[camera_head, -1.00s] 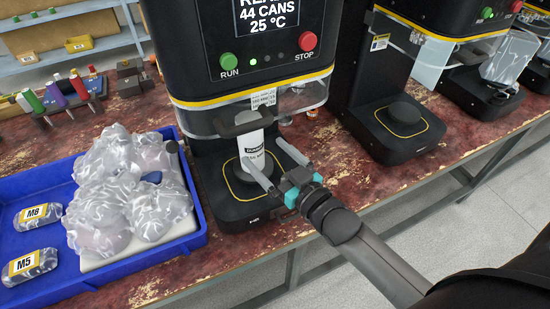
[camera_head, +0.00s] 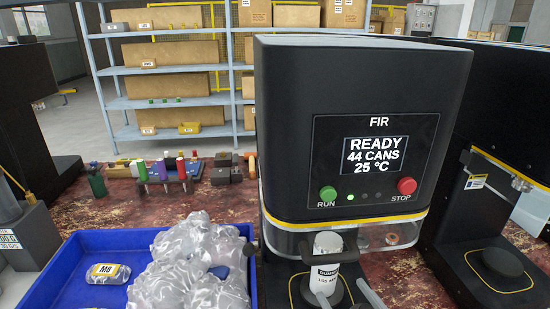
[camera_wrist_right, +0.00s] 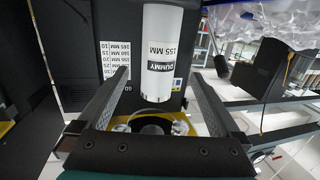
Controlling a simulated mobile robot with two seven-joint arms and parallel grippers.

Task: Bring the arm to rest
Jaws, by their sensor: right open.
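My right gripper (camera_head: 345,297) is at the bottom edge of the head view, in front of the seamer marked FIR (camera_head: 290,130). Only its two grey fingers show there. In the right wrist view the fingers (camera_wrist_right: 160,78) are spread wide, with nothing gripped between them. A white cylinder labelled DUMMY 155 MM (camera_head: 326,268) stands upright in the seamer's working space. It also shows in the right wrist view (camera_wrist_right: 162,50), framed between the fingers and apart from them. My left gripper is in no view.
A blue tray (camera_head: 67,262) with wrapped bundles (camera_head: 190,262) and an M8 pack (camera_head: 108,273) lies left of the seamer. A second seamer (camera_head: 500,180) stands to the right. Shelves (camera_head: 165,70) with boxes stand behind the bench. The seamer screen reads READY.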

